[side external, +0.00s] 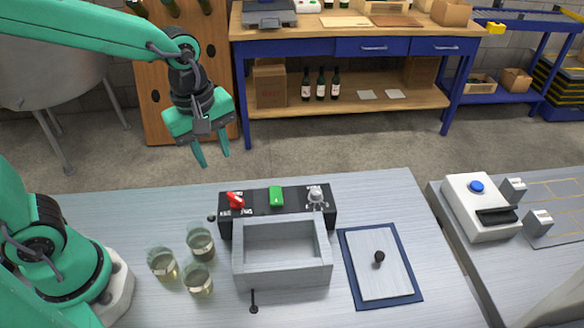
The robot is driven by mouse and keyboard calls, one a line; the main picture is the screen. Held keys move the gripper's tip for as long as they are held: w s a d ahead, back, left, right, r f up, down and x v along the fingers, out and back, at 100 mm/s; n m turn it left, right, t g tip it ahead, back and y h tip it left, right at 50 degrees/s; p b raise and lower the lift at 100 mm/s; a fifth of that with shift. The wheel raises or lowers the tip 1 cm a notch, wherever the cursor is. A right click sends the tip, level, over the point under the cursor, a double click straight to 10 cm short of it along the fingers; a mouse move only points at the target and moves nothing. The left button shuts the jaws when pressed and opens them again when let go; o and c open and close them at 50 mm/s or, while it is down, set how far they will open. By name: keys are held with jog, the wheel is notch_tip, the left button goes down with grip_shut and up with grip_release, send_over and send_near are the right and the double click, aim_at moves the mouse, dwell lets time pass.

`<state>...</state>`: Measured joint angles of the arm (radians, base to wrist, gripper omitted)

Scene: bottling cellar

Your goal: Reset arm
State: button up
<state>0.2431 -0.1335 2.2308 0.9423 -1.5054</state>
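My gripper (212,156) hangs at the upper left, above the far edge of the grey table (120,197). Its two green fingers point down and are spread apart, with nothing between them. Below and to the right stands a black panel (256,208) with a red knob (235,200), a green switch (276,196) and a grey knob (315,194). In front of the panel is an open grey box (282,278), which looks empty. My gripper touches none of these.
Three glass jars (200,243) stand left of the box. A lid with a black knob (379,257) lies on a blue mat (413,299) to the right. A white device with a blue button (476,187) sits farther right.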

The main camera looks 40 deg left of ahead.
jog(key=s+a+r+m+t, duration=0.4)
jog(key=s+a+r+m, duration=0.2)
jog(key=m, duration=0.8)
jog(key=shift+s+a+r, duration=0.2)
jog(key=shift+s+a, duration=0.55)
jog(key=shift+s, duration=0.2)
